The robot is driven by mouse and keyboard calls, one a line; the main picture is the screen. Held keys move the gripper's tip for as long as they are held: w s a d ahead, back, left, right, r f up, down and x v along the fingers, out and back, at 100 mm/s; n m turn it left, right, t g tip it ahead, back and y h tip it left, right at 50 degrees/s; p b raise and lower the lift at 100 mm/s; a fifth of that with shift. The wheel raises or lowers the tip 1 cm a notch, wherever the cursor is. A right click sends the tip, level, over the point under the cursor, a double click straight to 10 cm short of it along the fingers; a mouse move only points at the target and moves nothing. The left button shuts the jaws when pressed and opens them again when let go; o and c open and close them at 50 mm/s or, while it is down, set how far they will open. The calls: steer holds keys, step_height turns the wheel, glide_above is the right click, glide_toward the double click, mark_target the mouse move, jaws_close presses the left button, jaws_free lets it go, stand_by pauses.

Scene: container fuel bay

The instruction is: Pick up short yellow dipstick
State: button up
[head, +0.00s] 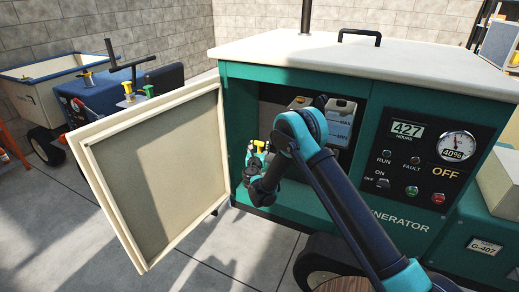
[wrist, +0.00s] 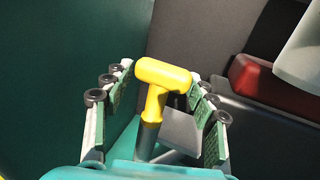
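The short yellow dipstick (wrist: 162,76) has a T-shaped yellow handle on a grey tube, inside the open generator bay. In the head view its yellow handle (head: 258,143) shows small at my gripper (head: 257,153). In the wrist view my gripper (wrist: 156,88) is open, with one finger on each side of the handle. The right finger looks very close to the handle's right end; I cannot tell if it touches. The lower stem is hidden by the tube and my gripper.
The open cream door (head: 150,170) stands left of the bay. The control panel (head: 430,160) is to the right. A red part (wrist: 262,80) lies right of the dipstick. A blue machine (head: 105,98) with yellow handles stands far left.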

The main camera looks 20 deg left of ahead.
steer(key=c, duration=0.7)
step_height(320, 180, up, 20)
stand_by(0.5)
steer(key=s+d+r, duration=0.1)
steer(key=s+d, duration=0.5)
steer(key=s, duration=0.4)
steer(key=s+d+r, duration=0.1)
steer(key=s+d, duration=0.5)
steer(key=s, duration=0.4)
steer(key=shift+s+d, duration=0.25)
stand_by(0.5)
